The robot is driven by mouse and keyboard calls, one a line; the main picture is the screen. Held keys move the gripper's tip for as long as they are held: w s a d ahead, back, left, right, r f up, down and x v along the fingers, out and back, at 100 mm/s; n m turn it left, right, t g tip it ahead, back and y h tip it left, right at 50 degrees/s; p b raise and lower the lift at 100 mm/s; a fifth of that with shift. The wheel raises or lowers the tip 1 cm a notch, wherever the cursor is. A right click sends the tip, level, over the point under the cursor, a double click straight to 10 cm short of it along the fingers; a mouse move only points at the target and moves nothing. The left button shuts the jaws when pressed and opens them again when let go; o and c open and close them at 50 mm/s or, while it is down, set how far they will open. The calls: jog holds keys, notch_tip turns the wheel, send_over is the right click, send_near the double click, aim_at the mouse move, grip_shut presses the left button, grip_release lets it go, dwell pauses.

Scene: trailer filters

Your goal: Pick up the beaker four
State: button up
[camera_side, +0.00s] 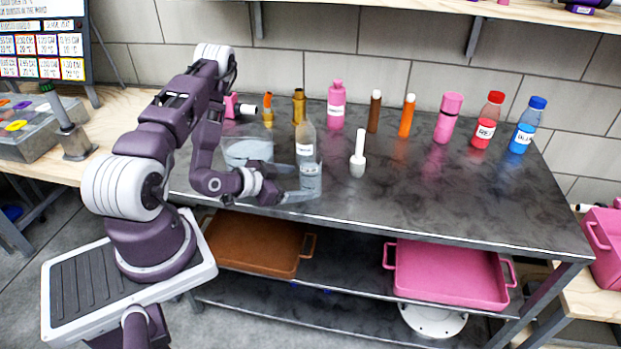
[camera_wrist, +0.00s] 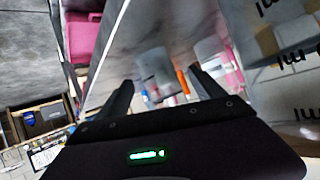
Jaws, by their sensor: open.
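Several clear vessels stand on the dark tabletop, and I cannot read which one is beaker four. A small clear beaker (camera_side: 311,180) stands just beyond my gripper (camera_side: 296,182). A wide clear beaker (camera_side: 246,150) stands behind my wrist, partly hidden by the arm. In the wrist view my gripper (camera_wrist: 162,78) is open, fingers spread. A blurred greyish clear vessel (camera_wrist: 155,68) shows in the gap ahead of the fingertips, and I cannot tell if it is touched. Large "ml" markings on a clear vessel (camera_wrist: 292,62) fill the right side there.
A labelled clear bottle (camera_side: 305,145) stands just behind the small beaker. Coloured bottles, such as the pink bottle (camera_side: 336,106) and red bottle (camera_side: 487,122), line the back. The right front tabletop is clear.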

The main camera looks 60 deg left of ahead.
aim_at(319, 170)
jog(key=shift+w+d+r+n+t+y, duration=0.15)
jog(key=shift+w+d+n+t+y, duration=0.1)
jog(key=shift+n, duration=0.25)
jog(key=shift+w+d+r+n+t+y, duration=0.15)
jog(key=shift+d+n+t, duration=0.1)
jog(key=shift+n, duration=0.25)
jog(key=shift+r+n+t+y, duration=0.25)
jog(key=shift+n+t+y, duration=0.05)
jog(key=shift+n, duration=0.2)
jog(key=shift+w+a+r, duration=0.1)
jog(key=shift+w+r, duration=0.05)
jog(key=shift+w, duration=0.1)
jog(key=x, duration=0.6)
jog(key=shift+w+a+r, duration=0.25)
jog(key=shift+w+r, duration=0.05)
jog(key=shift+w, duration=0.15)
grip_shut()
